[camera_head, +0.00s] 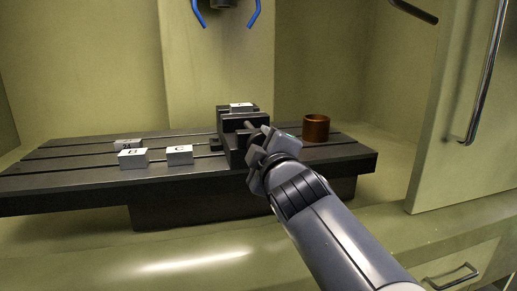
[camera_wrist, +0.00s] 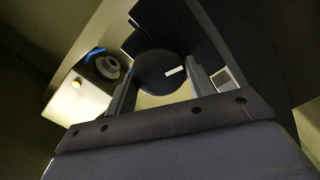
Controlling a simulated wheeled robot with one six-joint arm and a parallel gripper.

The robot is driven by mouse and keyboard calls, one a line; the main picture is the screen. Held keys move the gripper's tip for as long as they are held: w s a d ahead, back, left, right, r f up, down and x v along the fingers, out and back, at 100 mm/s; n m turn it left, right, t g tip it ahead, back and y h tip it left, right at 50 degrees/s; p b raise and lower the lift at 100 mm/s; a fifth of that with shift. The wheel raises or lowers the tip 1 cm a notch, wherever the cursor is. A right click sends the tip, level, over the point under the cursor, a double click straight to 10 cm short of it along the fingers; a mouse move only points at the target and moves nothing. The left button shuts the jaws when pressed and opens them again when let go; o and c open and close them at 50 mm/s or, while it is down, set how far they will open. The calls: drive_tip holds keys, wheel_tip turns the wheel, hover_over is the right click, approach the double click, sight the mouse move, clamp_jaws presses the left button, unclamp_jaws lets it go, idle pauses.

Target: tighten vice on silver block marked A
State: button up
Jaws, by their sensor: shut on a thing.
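The dark vice (camera_head: 232,151) stands on the slotted table, with a silver block (camera_head: 241,107) at its top; the block's mark is too small to read. My gripper (camera_head: 262,145) is at the vice's near right side, by its handle. In the wrist view the fingers (camera_wrist: 162,88) are on either side of a dark round part, which looks like the vice handle (camera_wrist: 160,68), with a small white strip on it. The fingers are shut on it. My gripper hides part of the vice in the head view.
On the dark slotted table (camera_head: 70,166), left of the vice, lie block B (camera_head: 132,159), block C (camera_head: 180,155) and a third block (camera_head: 128,143) with an unclear mark. A copper-coloured cylinder (camera_head: 316,128) stands right of the vice. A door with a handle (camera_head: 486,75) is at right.

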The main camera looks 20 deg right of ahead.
drive_tip(key=n, duration=0.4)
drive_tip(key=shift+f+n, duration=0.15)
drive_tip(key=shift+n, duration=0.15)
idle(5.7)
